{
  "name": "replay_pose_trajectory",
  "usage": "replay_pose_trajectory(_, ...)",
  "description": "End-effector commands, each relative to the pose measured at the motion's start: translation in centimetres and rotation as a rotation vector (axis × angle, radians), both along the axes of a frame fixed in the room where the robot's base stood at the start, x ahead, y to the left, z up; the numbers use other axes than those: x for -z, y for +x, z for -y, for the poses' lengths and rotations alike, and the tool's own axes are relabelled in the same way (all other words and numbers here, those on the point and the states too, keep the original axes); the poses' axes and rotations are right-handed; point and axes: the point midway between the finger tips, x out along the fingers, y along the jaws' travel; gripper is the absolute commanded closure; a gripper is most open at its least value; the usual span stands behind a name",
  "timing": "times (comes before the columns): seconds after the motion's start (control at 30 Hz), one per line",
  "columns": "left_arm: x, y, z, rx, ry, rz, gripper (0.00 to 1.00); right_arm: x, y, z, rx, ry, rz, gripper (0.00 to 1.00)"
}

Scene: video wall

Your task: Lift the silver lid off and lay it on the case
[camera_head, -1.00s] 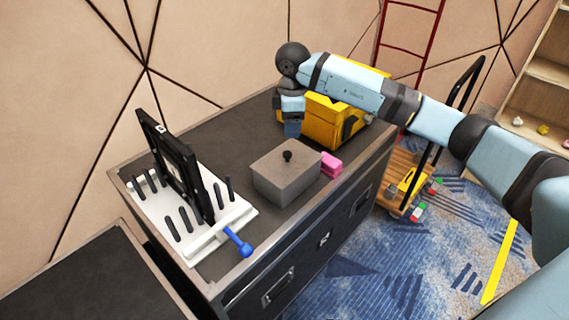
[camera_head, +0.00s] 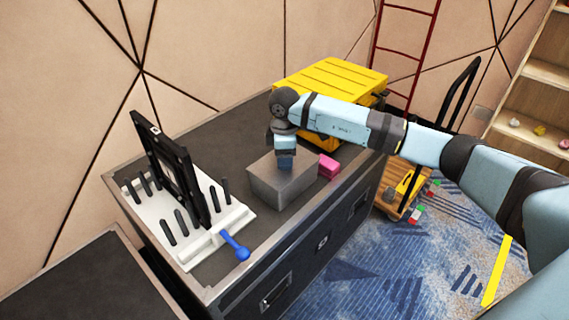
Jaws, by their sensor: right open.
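The silver lid (camera_head: 267,171) sits on top of the grey metal box (camera_head: 285,191) on the dark cabinet top. Its black knob is hidden behind my right gripper (camera_head: 286,167). That gripper points down over the middle of the lid, and its jaws are open around or just above where the knob is; I cannot tell which. The yellow case (camera_head: 330,75) with a ribbed top stands behind, near the wall, partly covered by my right arm. My left gripper is not in view.
A pink block (camera_head: 328,165) lies right beside the box. The cabinet top (camera_head: 215,135) behind the box is clear.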

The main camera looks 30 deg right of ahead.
Motion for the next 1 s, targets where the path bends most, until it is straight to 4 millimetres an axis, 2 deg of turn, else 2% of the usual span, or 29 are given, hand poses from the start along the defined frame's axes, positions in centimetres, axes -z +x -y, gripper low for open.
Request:
replay_pose_trajectory(0.03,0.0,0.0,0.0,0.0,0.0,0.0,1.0,0.0,0.0,0.0,0.0,0.0,0.0,0.44)
replay_pose_trajectory(0.07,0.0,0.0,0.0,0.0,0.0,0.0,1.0,0.0,0.0,0.0,0.0,0.0,0.0,0.49)
replay_pose_trajectory(0.2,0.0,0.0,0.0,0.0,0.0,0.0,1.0,-0.1,0.0,0.0,0.0,0.0,0.0,0.81)
replay_pose_trajectory(0.3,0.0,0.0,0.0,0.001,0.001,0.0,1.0,-0.1,0.0,0.0,0.0,0.0,0.0,0.99)
replay_pose_trajectory(0.67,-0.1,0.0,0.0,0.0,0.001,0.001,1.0,-0.6,0.0,0.0,0.0,0.001,0.002,1.0)
replay_pose_trajectory(0.87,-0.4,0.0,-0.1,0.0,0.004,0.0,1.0,-2.9,0.1,0.0,0.0,0.002,0.003,1.0)
replay_pose_trajectory(1.0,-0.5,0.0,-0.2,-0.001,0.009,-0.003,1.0,-5.6,0.1,0.0,0.001,0.0,0.004,1.0)
